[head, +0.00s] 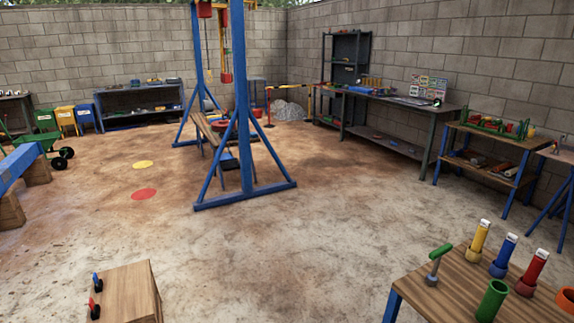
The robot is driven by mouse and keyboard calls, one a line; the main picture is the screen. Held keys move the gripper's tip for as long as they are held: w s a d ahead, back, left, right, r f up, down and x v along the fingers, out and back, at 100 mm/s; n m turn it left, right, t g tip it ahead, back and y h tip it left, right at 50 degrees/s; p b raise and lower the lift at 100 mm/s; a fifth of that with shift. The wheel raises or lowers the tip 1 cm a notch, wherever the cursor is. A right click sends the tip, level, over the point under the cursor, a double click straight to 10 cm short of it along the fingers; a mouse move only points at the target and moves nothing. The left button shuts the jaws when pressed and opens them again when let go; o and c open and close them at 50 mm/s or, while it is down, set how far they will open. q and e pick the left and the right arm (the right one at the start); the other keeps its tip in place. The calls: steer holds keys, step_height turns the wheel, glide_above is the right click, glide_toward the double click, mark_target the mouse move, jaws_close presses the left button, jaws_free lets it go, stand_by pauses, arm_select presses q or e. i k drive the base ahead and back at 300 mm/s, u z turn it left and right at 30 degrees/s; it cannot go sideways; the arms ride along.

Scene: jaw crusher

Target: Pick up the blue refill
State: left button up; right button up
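A blue tube with a white top, which looks like the blue refill (505,250), stands nearly upright in a blue cup-like holder (497,269) on the wooden table (445,285) at the front right. It is between a similar yellow tube (479,240) and a similar red tube (534,268). Its lower end is hidden in the holder. Neither of my grippers shows in the head view.
The table also bears a green-handled tool (437,262), a green cup (491,301) and an orange ring-shaped piece (567,299). A wooden box (128,292) stands at the front left. A blue gantry frame (243,130) stands mid-yard. The floor between is clear.

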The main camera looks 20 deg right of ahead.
mark_target(508, 245)
steer(key=z, duration=0.05)
steer(key=i, duration=1.95)
steer(key=z, duration=0.75)
steer(key=i, duration=1.7)
steer(key=z, duration=1.95)
steer(key=i, duration=0.8)
steer(key=z, duration=0.65)
